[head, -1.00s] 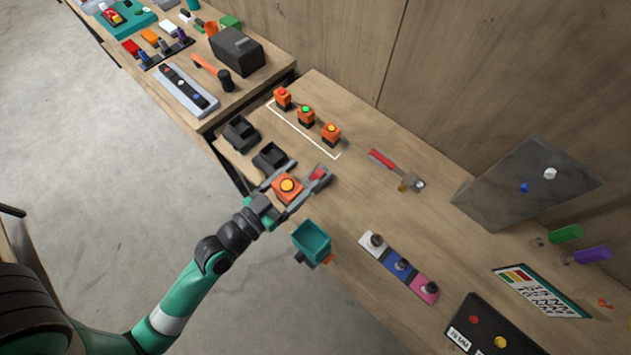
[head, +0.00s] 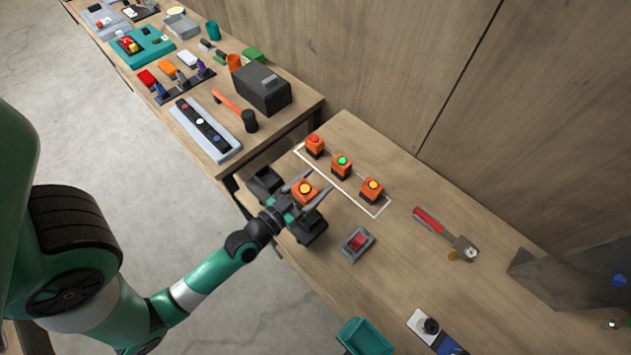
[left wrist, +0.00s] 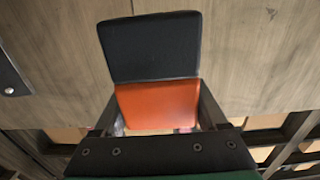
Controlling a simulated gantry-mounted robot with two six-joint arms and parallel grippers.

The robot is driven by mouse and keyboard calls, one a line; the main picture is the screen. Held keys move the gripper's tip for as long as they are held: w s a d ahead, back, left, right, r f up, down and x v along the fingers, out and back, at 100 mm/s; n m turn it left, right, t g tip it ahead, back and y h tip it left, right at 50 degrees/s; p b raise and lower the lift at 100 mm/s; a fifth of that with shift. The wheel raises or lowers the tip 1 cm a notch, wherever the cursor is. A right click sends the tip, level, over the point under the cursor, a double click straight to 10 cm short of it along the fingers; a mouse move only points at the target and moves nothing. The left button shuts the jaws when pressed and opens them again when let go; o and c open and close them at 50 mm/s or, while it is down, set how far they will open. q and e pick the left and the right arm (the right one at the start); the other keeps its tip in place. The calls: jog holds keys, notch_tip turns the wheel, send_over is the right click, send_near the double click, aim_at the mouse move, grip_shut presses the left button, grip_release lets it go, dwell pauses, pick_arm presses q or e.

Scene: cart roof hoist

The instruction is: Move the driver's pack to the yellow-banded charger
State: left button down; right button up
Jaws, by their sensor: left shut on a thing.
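My left gripper (head: 300,192) is shut on an orange pack (head: 305,196) with a yellow disc on top. In the left wrist view the pack (left wrist: 158,103) sits between the fingers, with its black part (left wrist: 150,47) beyond the orange. Two black chargers stand at the table's left edge, a far one (head: 264,182) and a near one (head: 308,230). In the head view the held pack shows between them, overlapping the near one's far side; its height is unclear. I see no yellow band on either charger. My right gripper is not in view.
Orange packs with red (head: 315,147), green (head: 342,168) and yellow (head: 372,192) tops stand by a white outline. A grey tray with red (head: 357,243), a red-handled tool (head: 443,233) and a teal bin (head: 364,338) are nearby. Another table (head: 285,118) adjoins beyond a gap.

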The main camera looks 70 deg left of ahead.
pick_arm(q)
jog(key=shift+a+f+b, duration=0.1)
jog(key=shift+f+b, duration=2.75)
jog(key=shift+f+b, duration=2.25)
jog(key=shift+f, duration=0.05)
grip_release()
jog(key=shift+s+f, duration=0.1)
jog(key=b+v, duration=0.3)
jog(key=v, duration=0.3)
jog(key=shift+s+f, duration=0.2)
jog(key=shift+s, duration=0.05)
jog(key=v, duration=0.5)
jog(key=shift+r, duration=0.35)
jog(key=shift+w, duration=0.1)
